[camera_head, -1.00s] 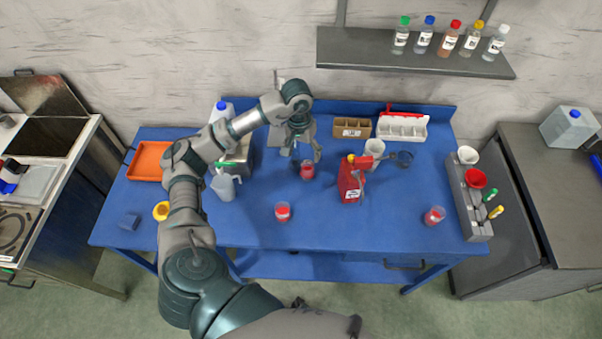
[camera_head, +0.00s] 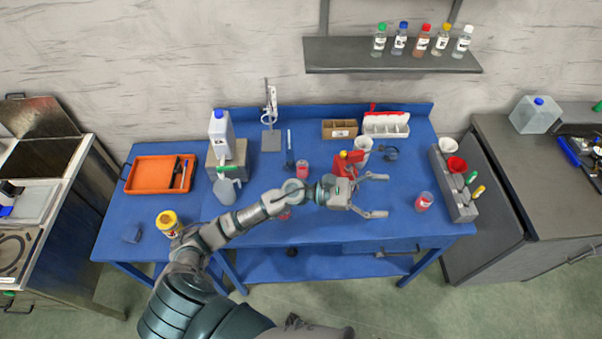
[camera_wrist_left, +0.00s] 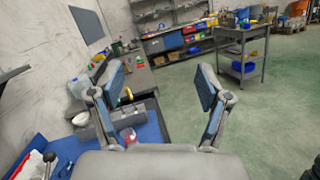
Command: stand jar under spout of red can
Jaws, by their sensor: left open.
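The red can (camera_head: 349,160) stands on the blue table, its lower part hidden behind my left gripper. Small jars with red contents or lids stand on the table: one jar (camera_head: 302,169) left of the can, another jar (camera_head: 424,201) at the right, and one jar (camera_head: 284,215) mostly hidden by my forearm. I cannot tell which the task means. My left gripper (camera_head: 385,195) is open and empty, pointing right in front of the can, its fingers apart. In the left wrist view a jar (camera_wrist_left: 129,135) shows beyond the fingers. My right gripper is not in view.
A grey rack (camera_head: 455,190) with cups and pens stands at the right edge. A white cup (camera_head: 363,147) is behind the can. An orange tray (camera_head: 150,176), a jug (camera_head: 225,190) and a yellow-lidded jar (camera_head: 169,222) are at left. The front right table is mostly clear.

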